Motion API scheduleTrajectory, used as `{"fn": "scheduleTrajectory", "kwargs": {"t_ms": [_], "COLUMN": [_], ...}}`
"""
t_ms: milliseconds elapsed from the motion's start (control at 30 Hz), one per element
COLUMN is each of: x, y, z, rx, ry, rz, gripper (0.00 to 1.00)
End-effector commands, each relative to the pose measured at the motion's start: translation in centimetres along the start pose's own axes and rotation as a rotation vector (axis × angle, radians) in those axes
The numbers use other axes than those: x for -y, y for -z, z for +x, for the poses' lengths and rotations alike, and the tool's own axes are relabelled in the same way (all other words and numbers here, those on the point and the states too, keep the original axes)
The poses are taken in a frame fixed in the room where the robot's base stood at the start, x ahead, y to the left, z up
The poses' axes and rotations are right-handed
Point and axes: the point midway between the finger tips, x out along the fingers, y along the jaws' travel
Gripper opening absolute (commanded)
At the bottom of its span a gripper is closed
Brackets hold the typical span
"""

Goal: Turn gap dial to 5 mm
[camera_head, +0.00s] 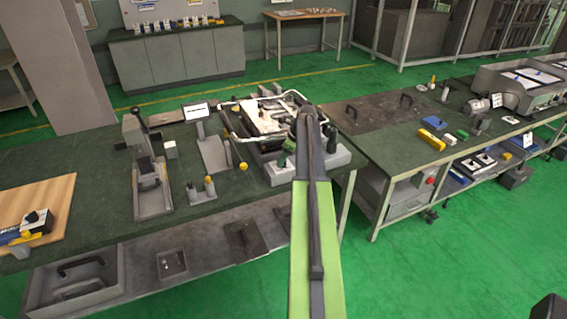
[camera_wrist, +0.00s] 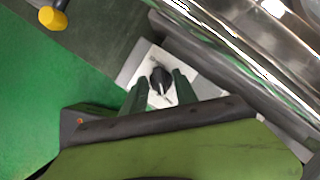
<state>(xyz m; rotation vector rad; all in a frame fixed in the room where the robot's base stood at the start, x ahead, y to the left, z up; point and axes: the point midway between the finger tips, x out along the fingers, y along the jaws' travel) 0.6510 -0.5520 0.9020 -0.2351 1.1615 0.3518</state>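The dial (camera_wrist: 160,79) is a black knob with a pale pointer line on a white plate (camera_wrist: 130,73) in the wrist view. The scale marks on the plate are too small to read. My gripper (camera_wrist: 160,76) has its two dark green fingers apart, one on each side of the knob. The fingertips are close to the knob; I cannot tell whether they touch it. In the head view my arm reaches to the machine (camera_head: 262,120) on the bench and hides much of my gripper and the dial.
A shiny metal part (camera_wrist: 250,45) of the machine lies close to the upper right in the wrist view. A yellow-ended handle (camera_wrist: 52,17) is at the upper left. A lever press (camera_head: 150,170) and a small sign (camera_head: 196,111) stand farther left on the bench (camera_head: 90,200).

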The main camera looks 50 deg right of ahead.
Motion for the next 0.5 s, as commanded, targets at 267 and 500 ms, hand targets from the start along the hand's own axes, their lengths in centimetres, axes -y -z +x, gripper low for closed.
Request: {"fn": "scheduleTrajectory", "kwargs": {"t_ms": [267, 500], "x": [-0.02, -0.05], "y": [-0.06, -0.08], "z": [-0.06, -0.04], "rx": [0.000, 0.000], "ry": [0.000, -0.001], "rz": [-0.001, -0.001], "gripper": [0.07, 0.00]}}
